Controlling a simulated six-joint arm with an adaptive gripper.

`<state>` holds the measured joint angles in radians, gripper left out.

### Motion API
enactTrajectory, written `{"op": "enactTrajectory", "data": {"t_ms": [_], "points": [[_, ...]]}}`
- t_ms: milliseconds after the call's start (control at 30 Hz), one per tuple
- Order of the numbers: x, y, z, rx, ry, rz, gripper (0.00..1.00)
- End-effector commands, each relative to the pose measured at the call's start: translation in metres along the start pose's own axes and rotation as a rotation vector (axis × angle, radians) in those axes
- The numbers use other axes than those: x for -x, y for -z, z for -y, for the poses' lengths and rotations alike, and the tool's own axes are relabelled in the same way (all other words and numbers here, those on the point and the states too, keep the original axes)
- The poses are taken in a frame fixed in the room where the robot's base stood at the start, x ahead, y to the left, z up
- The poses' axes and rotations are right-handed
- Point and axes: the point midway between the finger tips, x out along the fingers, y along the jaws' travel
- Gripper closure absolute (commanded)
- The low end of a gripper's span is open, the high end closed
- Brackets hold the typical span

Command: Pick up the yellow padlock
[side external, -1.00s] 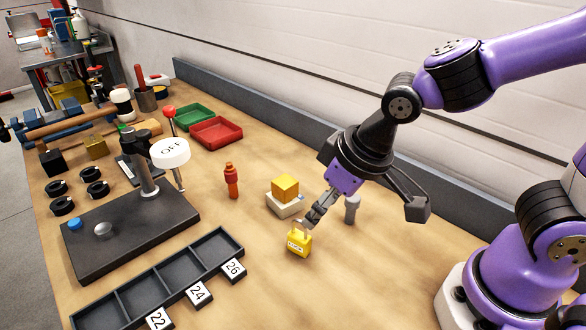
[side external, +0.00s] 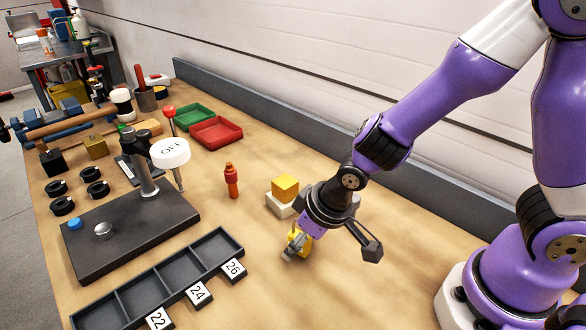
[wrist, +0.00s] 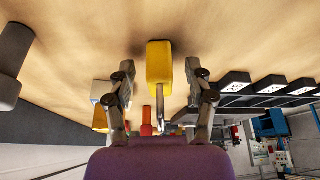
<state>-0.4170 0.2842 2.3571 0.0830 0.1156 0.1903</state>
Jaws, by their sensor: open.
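The yellow padlock (side external: 305,243) stands on the wooden bench and is partly hidden behind my gripper in the side view. In the wrist view the yellow padlock (wrist: 159,66) shows between the two fingers, its silver shackle pointing toward the gripper. My gripper (side external: 295,247) is low over the padlock, with a finger on the near side of it. In the wrist view my gripper (wrist: 160,84) is open, with a gap between each finger and the padlock body.
A yellow cube on a white block (side external: 281,206) stands close behind the gripper. An orange-red bottle-like object (side external: 231,181) stands to the left. A dark compartment tray (side external: 170,281) with number tags lies at the front left.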

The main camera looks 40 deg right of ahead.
Motion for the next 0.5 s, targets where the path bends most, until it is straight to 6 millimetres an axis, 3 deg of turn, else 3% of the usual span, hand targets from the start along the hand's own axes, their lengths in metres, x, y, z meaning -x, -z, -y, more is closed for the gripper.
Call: {"op": "enactTrajectory", "data": {"t_ms": [167, 200, 300, 500], "points": [[0.0001, 0.0002, 0.0, 0.0, 0.0, -0.001, 0.39], [0.0002, 0.0002, 0.0, 0.0, 0.0, -0.001, 0.59], [0.0003, 0.0002, 0.0, 0.0, 0.0, 0.0, 1.0], [0.0003, -0.0001, 0.0, 0.0, 0.0, 0.0, 1.0]]}}
